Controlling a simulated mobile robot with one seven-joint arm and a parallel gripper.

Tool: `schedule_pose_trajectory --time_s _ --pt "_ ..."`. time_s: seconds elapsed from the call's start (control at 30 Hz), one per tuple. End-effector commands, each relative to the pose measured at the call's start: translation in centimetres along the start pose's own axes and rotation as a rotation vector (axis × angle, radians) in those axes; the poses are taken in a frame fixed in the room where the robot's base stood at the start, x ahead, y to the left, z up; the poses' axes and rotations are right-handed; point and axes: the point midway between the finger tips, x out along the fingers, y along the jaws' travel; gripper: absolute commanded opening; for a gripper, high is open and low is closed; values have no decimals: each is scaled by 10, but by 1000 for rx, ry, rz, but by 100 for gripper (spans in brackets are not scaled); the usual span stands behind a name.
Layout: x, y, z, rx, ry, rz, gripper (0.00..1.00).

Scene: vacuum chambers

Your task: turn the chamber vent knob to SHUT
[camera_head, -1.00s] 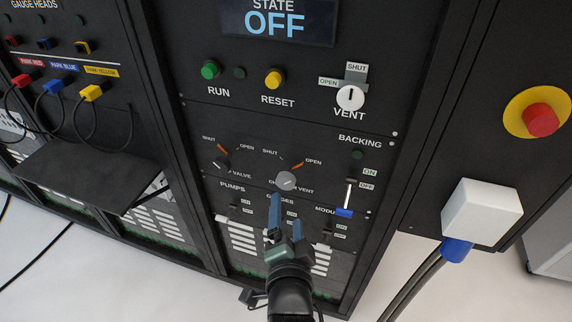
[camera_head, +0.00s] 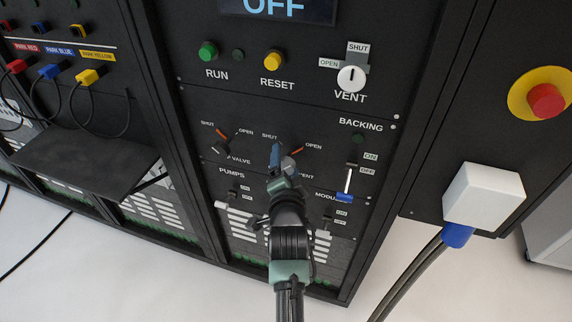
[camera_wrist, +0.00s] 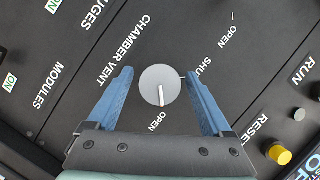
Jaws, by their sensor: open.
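The chamber vent knob (camera_wrist: 160,86) is a round grey dial in the wrist view. Its pointer line aims toward the OPEN label (camera_wrist: 157,122); the SHUT label (camera_wrist: 202,68) is to the right, partly covered by a finger. My gripper (camera_wrist: 159,74) is open, with one blue finger on each side of the knob and a visible gap on both sides. In the head view my gripper (camera_head: 282,157) is in front of the knob and largely hides it. Whether the fingers reach down around the knob's depth I cannot tell.
The valve knob (camera_head: 221,149) is left of my gripper, and the backing slider (camera_head: 347,190) with a blue handle is to the right. Above are a green RUN button (camera_head: 208,51), a yellow RESET button (camera_head: 272,61) and the white VENT knob (camera_head: 351,79).

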Motion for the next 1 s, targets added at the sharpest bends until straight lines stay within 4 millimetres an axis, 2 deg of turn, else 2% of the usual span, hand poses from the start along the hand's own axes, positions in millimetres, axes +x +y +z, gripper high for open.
schedule_pose_trajectory --time_s 0.23,0.6,0.7,1.0 --pt "0 0 0 0 0 0 82" --pt "0 0 0 0 0 0 16" --pt "0 0 0 0 0 0 0" --pt "0 -1 0 -37 -1 15 0"
